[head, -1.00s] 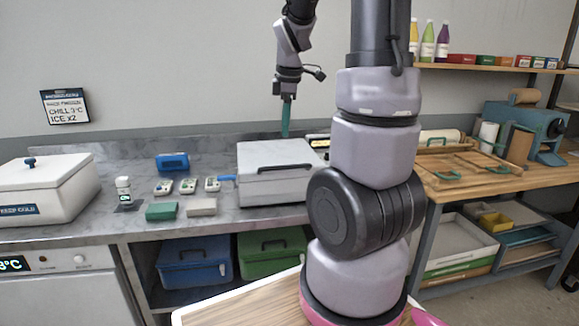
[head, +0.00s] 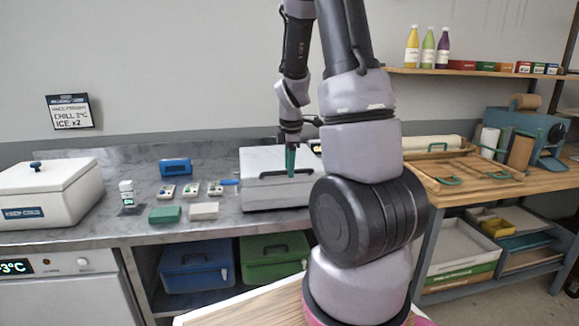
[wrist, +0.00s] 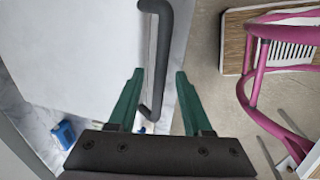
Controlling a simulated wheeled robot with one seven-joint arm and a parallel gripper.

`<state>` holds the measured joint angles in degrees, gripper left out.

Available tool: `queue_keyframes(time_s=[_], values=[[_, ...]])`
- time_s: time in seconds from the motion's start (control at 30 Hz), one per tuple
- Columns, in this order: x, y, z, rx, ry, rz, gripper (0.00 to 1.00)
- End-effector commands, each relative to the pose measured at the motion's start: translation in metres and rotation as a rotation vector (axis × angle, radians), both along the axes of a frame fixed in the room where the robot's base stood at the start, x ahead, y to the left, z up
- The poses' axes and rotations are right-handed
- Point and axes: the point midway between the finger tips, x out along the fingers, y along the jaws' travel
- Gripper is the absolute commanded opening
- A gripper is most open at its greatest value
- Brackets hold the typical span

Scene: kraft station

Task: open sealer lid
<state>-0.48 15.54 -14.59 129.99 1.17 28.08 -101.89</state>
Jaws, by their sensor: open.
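The sealer (head: 262,192) is a light grey box on the marble counter, with its lid (head: 259,157) down. A dark bar handle (head: 270,174) runs along the lid's front edge. In the wrist view the pale lid (wrist: 75,45) fills the left side and the handle (wrist: 158,25) runs lengthwise. My gripper (head: 291,172) points down at the handle. In the wrist view its green fingers (wrist: 159,72) are open, one on each side of the handle's lower part. I cannot tell whether they touch it. My arm hides the sealer's right end.
A white cool box (head: 50,190) stands at the counter's left. Small packs, a blue case (head: 175,166), a green block (head: 165,214) and a pale block (head: 204,211) lie left of the sealer. A wooden bench (head: 460,190) stands right.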

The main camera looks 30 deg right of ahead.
Motion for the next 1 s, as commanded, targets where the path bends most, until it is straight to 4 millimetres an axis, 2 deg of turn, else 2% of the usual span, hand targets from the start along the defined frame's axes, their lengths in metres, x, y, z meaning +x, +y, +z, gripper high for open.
queue_keyframes(time_s=[0.23,0.27,0.3,0.37,0.4,1.0], values=[[0.0000,-0.0001,-0.0013,0.000,0.000,0.000,0.50],[0.0000,-0.0001,-0.0012,0.000,0.000,0.000,0.46],[0.0000,-0.0001,-0.0012,0.000,0.000,0.000,0.30],[0.0000,-0.0001,-0.0011,0.000,0.000,0.000,0.08],[0.0000,-0.0001,-0.0011,0.000,0.000,0.000,0.00],[0.0001,0.0000,-0.0009,0.000,0.000,0.000,0.00]])
